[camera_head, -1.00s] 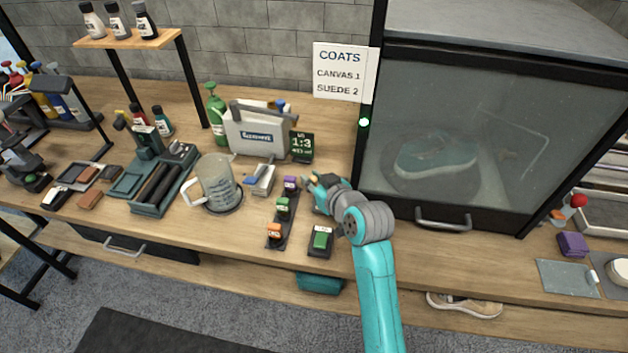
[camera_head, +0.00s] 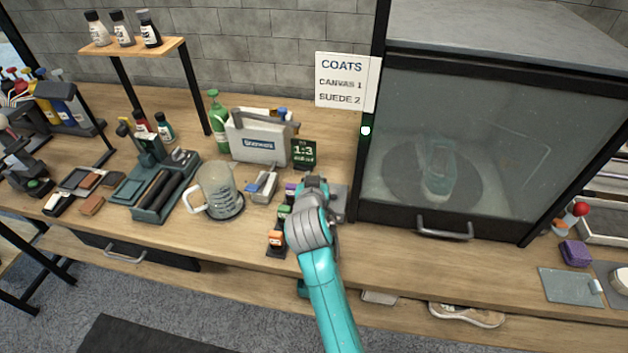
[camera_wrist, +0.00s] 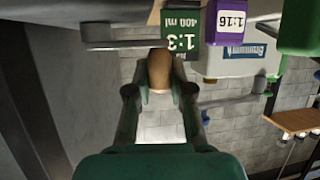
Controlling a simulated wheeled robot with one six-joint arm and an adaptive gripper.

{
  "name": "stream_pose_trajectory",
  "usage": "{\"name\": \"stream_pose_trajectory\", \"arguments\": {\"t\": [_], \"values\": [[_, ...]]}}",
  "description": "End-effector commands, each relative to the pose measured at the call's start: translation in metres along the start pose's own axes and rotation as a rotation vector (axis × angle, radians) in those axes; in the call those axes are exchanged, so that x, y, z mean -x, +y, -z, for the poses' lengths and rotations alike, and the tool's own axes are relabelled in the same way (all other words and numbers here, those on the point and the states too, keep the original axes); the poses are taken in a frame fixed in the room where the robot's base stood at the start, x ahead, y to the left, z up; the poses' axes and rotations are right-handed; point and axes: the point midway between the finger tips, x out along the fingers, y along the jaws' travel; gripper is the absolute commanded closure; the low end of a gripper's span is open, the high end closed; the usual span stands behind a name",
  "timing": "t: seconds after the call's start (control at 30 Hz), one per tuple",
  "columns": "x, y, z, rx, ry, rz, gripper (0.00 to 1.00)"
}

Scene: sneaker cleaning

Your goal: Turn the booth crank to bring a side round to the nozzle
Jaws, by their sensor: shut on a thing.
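The spray booth (camera_head: 375,200) stands at the right with its glass front closed. Behind the hazy glass, a teal sneaker (camera_head: 438,165) sits on a round dark turntable (camera_head: 390,185), its length running roughly front to back. A thin pale bent line (camera_head: 522,155) shows at the right inside; I cannot tell whether it is the nozzle. My gripper (camera_head: 320,182) is at the bench left of the booth and hides the crank in the head view. In the wrist view my gripper (camera_wrist: 160,98) is shut on the tan crank knob (camera_wrist: 159,68), below a grey crank arm (camera_wrist: 115,32).
A coats sign (camera_head: 342,82) hangs by the booth's left post. A dark 1:3 sign (camera_head: 304,153), a grey caddy (camera_head: 258,140) and a clear jug (camera_head: 216,188) stand to the left. An orange block (camera_head: 276,238) is close beside my arm.

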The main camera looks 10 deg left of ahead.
Motion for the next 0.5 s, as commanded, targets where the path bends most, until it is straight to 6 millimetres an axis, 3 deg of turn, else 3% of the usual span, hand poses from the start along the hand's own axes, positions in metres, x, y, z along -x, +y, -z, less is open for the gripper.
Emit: {"name": "stream_pose_trajectory", "arguments": {"t": [0.4,0.43,0.5], "values": [[-0.0008,0.0001,0.0002,-0.003,0.0,-0.007,1.0],[-0.0008,0.0001,0.0002,-0.003,0.0,-0.007,0.74],[-0.0007,0.0002,0.0001,-0.003,0.0,-0.007,0.57]]}}
